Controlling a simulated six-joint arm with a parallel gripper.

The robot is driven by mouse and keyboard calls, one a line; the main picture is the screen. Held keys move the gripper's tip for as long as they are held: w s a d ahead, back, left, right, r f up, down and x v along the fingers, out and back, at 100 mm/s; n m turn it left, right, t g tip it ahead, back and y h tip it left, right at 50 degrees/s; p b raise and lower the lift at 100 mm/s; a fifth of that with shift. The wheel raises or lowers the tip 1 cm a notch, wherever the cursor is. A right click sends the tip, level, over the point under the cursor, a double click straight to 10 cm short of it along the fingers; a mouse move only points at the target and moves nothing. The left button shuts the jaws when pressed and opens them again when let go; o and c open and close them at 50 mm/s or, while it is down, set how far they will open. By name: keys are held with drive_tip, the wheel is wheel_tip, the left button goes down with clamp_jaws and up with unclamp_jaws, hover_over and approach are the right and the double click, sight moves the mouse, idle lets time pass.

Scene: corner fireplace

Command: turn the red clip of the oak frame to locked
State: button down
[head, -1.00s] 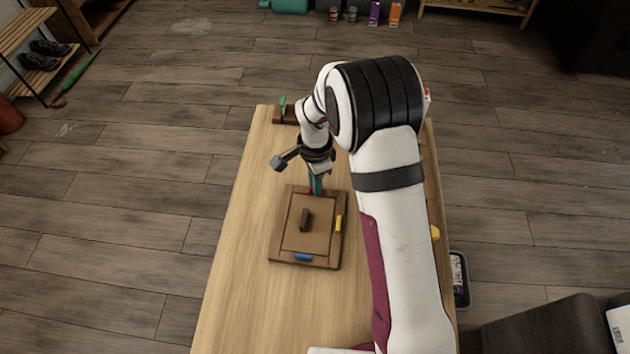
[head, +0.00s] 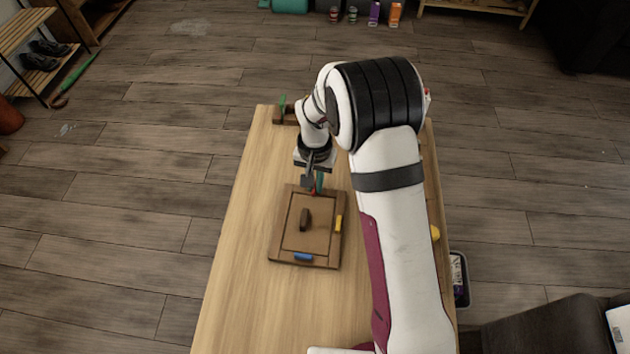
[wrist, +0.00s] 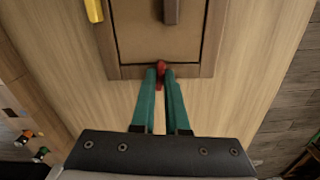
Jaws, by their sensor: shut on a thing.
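The oak frame (head: 275,240) lies flat on the table, with a brown backing panel and a dark brown handle (head: 305,219). A yellow clip (head: 339,223) sits on its right rim and a blue clip (head: 303,257) on its near rim. My gripper (head: 317,190) points down at the far rim. In the wrist view, its teal fingers (wrist: 161,72) are shut on the red clip (wrist: 161,66), at the middle of the frame's rim (wrist: 195,71). The fingers hide part of the clip, so its exact angle is hard to tell. In the head view the clip is mostly hidden.
The wooden table (head: 237,285) is clear left of the frame and in front of it. A dark wooden block with a green piece (head: 283,110) stands at the table's far left corner. A yellow object (head: 435,233) lies near the right edge, partly behind my arm.

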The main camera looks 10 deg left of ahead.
drive_tip(key=shift+n, duration=0.6)
drive_tip(key=c, duration=0.9)
unclamp_jaws()
wheel_tip(320, 180, up, 16)
drive_tip(key=shift+f, duration=0.1)
